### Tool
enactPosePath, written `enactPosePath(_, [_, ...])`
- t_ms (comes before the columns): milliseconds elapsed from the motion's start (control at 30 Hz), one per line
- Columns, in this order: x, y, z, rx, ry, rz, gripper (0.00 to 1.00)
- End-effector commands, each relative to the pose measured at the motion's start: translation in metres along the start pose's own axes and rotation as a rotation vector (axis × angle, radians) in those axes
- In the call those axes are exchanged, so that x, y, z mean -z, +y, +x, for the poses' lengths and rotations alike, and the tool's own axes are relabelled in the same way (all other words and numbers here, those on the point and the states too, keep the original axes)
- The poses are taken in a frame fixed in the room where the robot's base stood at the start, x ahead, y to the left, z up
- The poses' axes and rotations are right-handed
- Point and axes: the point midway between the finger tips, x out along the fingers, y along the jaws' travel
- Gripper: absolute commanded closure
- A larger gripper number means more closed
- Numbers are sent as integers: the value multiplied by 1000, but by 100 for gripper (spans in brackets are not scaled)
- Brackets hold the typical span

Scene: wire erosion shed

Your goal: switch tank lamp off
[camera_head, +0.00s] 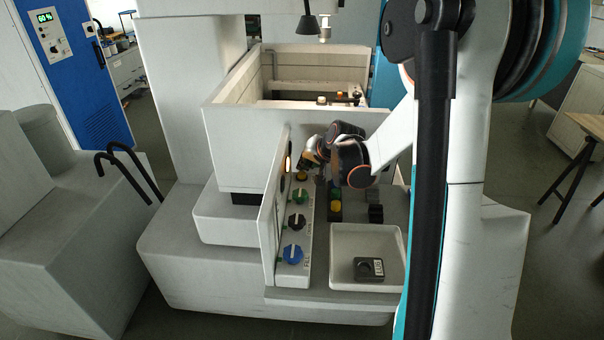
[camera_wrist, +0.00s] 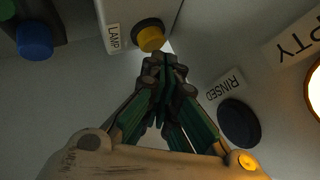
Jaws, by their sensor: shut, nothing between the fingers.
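The yellow lamp button (camera_wrist: 150,36) sits on a pale panel beside a LAMP label (camera_wrist: 113,38) in the wrist view. My gripper (camera_wrist: 165,80) is shut and empty, its fingertips just below the button in that picture. I cannot tell whether they touch it. In the head view, a yellow button (camera_head: 301,177) is at the top of the sloped control strip, and my gripper (camera_head: 308,164) is close to it, partly hidden by its own wrist. A black lamp (camera_head: 308,25) hangs over the pale tank (camera_head: 235,128), whose inside looks warmly lit.
Green (camera_head: 299,195), black (camera_head: 297,221) and blue (camera_head: 292,254) knobs line the strip below the yellow button. A white tray (camera_head: 340,241) holds a dark block (camera_head: 369,269).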

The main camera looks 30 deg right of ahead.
Motion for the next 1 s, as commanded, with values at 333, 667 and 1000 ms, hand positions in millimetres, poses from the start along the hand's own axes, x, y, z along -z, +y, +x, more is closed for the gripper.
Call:
enactPosePath(333, [0,1,1,0,0,0,100])
enactPosePath(667, [-5,5,6,0,0,0,100])
enactPosePath(1000, [-5,5,6,0,0,0,100])
